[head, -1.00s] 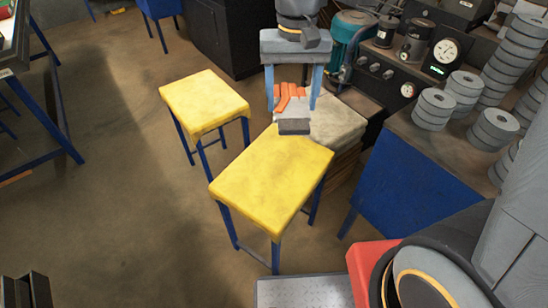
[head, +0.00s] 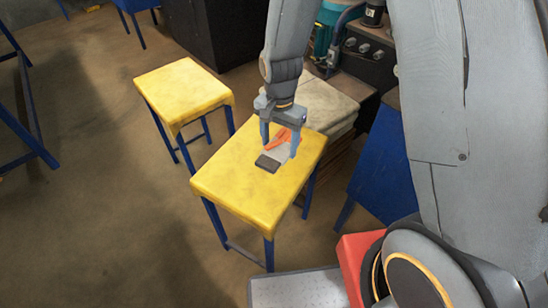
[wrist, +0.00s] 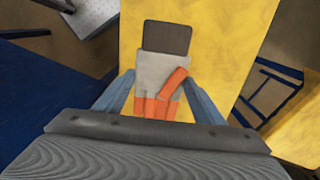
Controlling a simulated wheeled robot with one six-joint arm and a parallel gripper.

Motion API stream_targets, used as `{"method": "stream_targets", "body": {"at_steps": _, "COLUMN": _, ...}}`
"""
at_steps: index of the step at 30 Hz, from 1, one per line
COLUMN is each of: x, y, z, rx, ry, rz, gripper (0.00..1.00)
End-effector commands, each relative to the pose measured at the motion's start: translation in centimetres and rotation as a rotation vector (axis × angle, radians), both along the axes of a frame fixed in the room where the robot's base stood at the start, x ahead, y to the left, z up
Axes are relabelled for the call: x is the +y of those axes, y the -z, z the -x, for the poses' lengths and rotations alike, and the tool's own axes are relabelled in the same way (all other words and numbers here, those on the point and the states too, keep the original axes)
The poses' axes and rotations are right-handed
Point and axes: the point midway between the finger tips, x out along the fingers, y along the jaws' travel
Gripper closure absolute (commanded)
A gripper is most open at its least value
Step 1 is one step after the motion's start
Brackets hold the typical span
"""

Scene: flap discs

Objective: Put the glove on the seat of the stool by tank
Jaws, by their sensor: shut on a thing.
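The glove (head: 268,163) is grey with orange fingers and a dark cuff. My gripper (head: 279,151) is shut on it, with one finger at each side. In the wrist view the glove (wrist: 163,65) lies flat between the fingers, cuff pointing away from my wrist. It is over the yellow seat of the nearer stool (head: 235,185), toward the back part of that seat. I cannot tell whether it touches the seat. A second yellow stool (head: 182,88) stands behind and to the left. A teal tank (head: 326,35) is partly hidden behind my arm.
A stack of pale folded sacks (head: 322,103) is right behind the nearer stool. A blue bench side (head: 385,180) stands to the right. A grey plate (head: 295,289) lies at the front. Open floor (head: 90,220) is at the left.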

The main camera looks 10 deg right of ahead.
Motion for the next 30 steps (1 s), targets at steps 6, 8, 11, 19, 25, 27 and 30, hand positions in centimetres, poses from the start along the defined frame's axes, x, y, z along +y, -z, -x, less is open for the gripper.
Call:
{"method": "stream_targets", "body": {"at_steps": 6, "x": 0.0, "y": 2.3, "z": 0.1, "rx": 0.001, "ry": -0.002, "rz": 0.000, "gripper": 0.58}}
{"method": "stream_targets", "body": {"at_steps": 8, "x": 0.0, "y": 2.8, "z": 0.1, "rx": 0.001, "ry": -0.002, "rz": 0.000, "gripper": 0.58}}
{"method": "stream_targets", "body": {"at_steps": 11, "x": 0.0, "y": 4.1, "z": 0.2, "rx": 0.004, "ry": -0.002, "rz": 0.002, "gripper": 0.58}}
{"method": "stream_targets", "body": {"at_steps": 19, "x": 0.0, "y": 6.5, "z": 0.0, "rx": -0.001, "ry": -0.002, "rz": 0.001, "gripper": 0.58}}
{"method": "stream_targets", "body": {"at_steps": 25, "x": 0.0, "y": 6.5, "z": 0.0, "rx": -0.001, "ry": -0.002, "rz": 0.001, "gripper": 0.58}}
{"method": "stream_targets", "body": {"at_steps": 27, "x": 0.0, "y": 6.6, "z": 0.0, "rx": -0.001, "ry": -0.003, "rz": 0.001, "gripper": 0.58}}
{"method": "stream_targets", "body": {"at_steps": 30, "x": 0.0, "y": 6.9, "z": 0.0, "rx": 0.001, "ry": -0.003, "rz": 0.001, "gripper": 0.58}}
